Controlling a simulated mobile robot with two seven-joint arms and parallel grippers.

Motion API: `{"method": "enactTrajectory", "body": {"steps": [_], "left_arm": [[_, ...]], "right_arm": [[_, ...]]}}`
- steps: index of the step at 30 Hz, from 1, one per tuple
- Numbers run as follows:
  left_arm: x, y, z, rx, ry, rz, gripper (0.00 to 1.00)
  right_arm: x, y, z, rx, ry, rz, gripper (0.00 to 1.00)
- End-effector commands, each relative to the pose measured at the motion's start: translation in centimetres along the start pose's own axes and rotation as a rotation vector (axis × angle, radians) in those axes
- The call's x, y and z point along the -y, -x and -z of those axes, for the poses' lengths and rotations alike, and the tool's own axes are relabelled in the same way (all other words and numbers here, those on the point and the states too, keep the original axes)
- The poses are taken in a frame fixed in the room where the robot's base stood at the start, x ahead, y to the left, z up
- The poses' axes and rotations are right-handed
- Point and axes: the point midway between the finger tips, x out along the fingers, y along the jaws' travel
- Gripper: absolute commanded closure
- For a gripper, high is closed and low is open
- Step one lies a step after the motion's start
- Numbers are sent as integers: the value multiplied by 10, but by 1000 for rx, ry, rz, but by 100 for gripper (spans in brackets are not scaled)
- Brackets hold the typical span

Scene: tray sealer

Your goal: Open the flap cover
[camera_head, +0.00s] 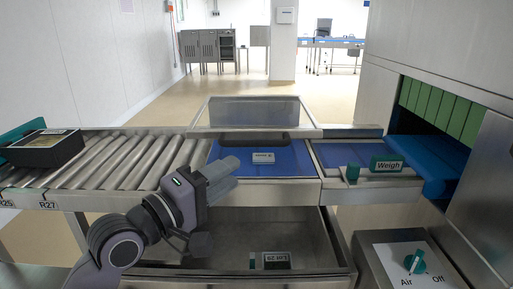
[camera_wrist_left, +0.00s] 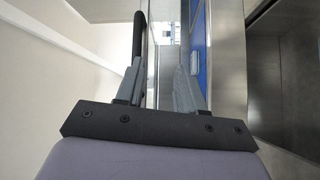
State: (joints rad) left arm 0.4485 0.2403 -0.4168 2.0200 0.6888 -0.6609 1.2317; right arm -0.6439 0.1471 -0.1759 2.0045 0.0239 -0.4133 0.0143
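The flap cover (camera_head: 258,112) is a clear panel in a metal frame behind the blue belt section. A black handle (camera_head: 254,139) runs along its near edge. I cannot tell its exact angle. My left gripper (camera_head: 232,174) is over the left part of the blue section, pointing right, nearer to me than the handle and apart from it in the head view. In the left wrist view, the left gripper (camera_wrist_left: 160,72) has its fingers apart with nothing held. A black bar (camera_wrist_left: 139,35), probably the handle, shows by the left fingertip; contact is unclear. My right gripper is not in view.
A roller conveyor (camera_head: 110,160) with a dark tray (camera_head: 44,150) lies at left. The blue belt (camera_head: 285,160) holds a small labelled block (camera_head: 263,157). A green Weigh sign (camera_head: 387,165) stands at right. An open metal drawer (camera_head: 225,250) is below; an Air switch (camera_head: 414,261) is lower right.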

Motion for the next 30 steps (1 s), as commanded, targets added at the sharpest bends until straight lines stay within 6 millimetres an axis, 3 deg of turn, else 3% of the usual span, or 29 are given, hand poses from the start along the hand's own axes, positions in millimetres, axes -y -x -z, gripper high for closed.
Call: {"method": "enactTrajectory", "body": {"steps": [3,6,21,30], "left_arm": [[-21,-7,3,17,57,-53,62],[-28,-10,3,23,82,-71,62],[-33,-67,2,24,84,-72,62],[-34,-80,2,23,82,-72,62]], "right_arm": [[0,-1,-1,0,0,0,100],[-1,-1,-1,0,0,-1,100],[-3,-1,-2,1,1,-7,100],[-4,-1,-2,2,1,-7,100]]}}
